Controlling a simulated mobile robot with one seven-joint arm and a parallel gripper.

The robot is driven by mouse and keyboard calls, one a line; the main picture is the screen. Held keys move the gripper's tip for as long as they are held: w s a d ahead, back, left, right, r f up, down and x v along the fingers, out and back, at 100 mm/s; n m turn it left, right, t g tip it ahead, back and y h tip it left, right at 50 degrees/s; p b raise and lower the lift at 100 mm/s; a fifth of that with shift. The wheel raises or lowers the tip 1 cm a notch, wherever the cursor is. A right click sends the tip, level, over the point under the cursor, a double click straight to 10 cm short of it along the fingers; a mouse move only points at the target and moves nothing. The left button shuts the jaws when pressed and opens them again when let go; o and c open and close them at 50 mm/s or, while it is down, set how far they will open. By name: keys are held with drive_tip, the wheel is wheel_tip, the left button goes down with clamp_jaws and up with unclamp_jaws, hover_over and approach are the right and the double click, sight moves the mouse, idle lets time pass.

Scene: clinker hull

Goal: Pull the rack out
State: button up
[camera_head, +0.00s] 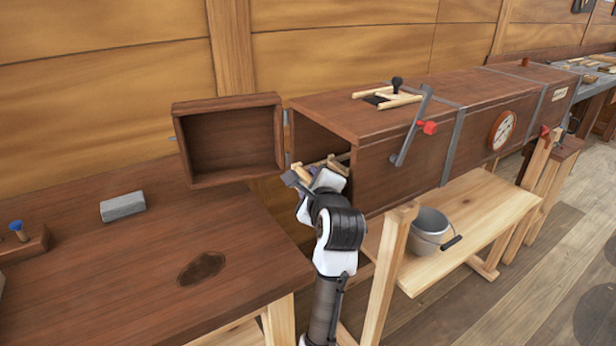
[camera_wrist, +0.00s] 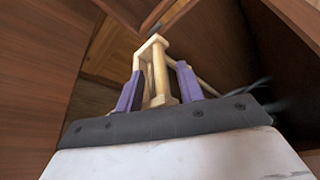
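The rack (camera_wrist: 159,72) is a pale wooden frame, and part of it shows inside the mouth of a long brown wooden box (camera_head: 402,178). My gripper (camera_head: 311,177) is at that open mouth in the head view. In the wrist view my gripper (camera_wrist: 158,82) has its two purple fingers apart, one on each side of the rack's near end. I cannot tell whether they press on the wood. The rack's far part is hidden inside the box.
The box's door (camera_head: 232,142) stands open to the left. A brown table (camera_head: 130,260) with a grey block (camera_head: 122,207) is in front left. A lever with a red knob (camera_head: 428,128) and a dial (camera_head: 502,130) are on the box. A bucket (camera_head: 428,232) stands on a bench below.

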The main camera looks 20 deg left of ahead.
drive_tip(key=shift+x, duration=1.2)
clamp_jaws()
